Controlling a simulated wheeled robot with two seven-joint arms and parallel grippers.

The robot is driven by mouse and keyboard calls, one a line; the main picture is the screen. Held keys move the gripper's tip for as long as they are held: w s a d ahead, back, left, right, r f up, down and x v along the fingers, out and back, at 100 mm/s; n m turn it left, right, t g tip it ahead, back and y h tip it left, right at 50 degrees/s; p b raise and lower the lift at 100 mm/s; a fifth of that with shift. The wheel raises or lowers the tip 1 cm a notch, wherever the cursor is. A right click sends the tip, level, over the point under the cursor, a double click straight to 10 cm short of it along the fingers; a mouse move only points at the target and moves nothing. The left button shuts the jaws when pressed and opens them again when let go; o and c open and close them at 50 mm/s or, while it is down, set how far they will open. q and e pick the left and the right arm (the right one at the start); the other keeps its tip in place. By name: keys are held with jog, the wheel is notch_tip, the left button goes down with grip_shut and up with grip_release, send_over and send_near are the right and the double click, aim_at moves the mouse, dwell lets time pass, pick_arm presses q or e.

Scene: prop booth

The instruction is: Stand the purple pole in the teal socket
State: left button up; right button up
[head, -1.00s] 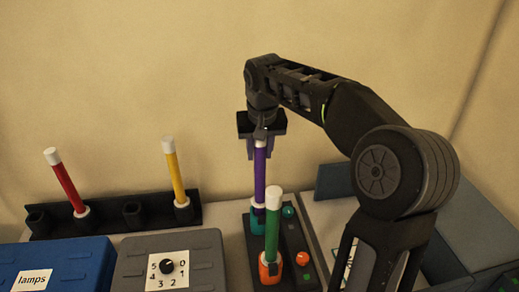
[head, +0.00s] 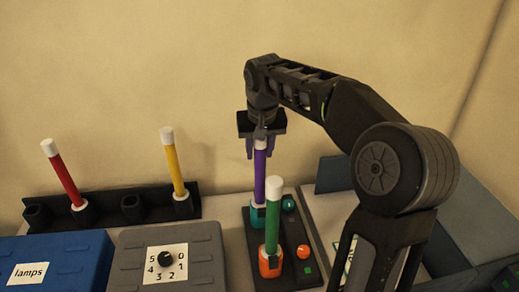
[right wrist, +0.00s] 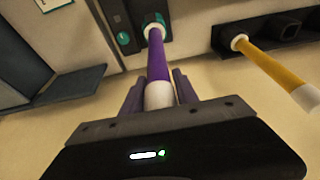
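The purple pole (head: 260,172), with a white top end, stands upright with its lower end in the teal socket (head: 258,216). In the right wrist view the purple pole (right wrist: 159,62) runs from its white end to the teal socket (right wrist: 153,20). My right gripper (head: 261,151) is above the socket, its fingers around the pole's white top. The fingers are spread, one on each side of the pole, and look clear of it. My left gripper is not in view.
A green pole (head: 272,220) stands in an orange socket (head: 270,262), in front of the purple one. A dark rack (head: 110,211) at the left holds a red pole (head: 66,178) and a yellow pole (head: 174,165). A grey dial box (head: 205,265) and blue lamps box (head: 80,258) lie in front.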

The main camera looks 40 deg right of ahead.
jog(key=o, duration=0.4)
jog(key=v, duration=0.8)
jog(key=shift+b, duration=0.3)
jog(key=shift+f, duration=0.1)
dwell(0.8)
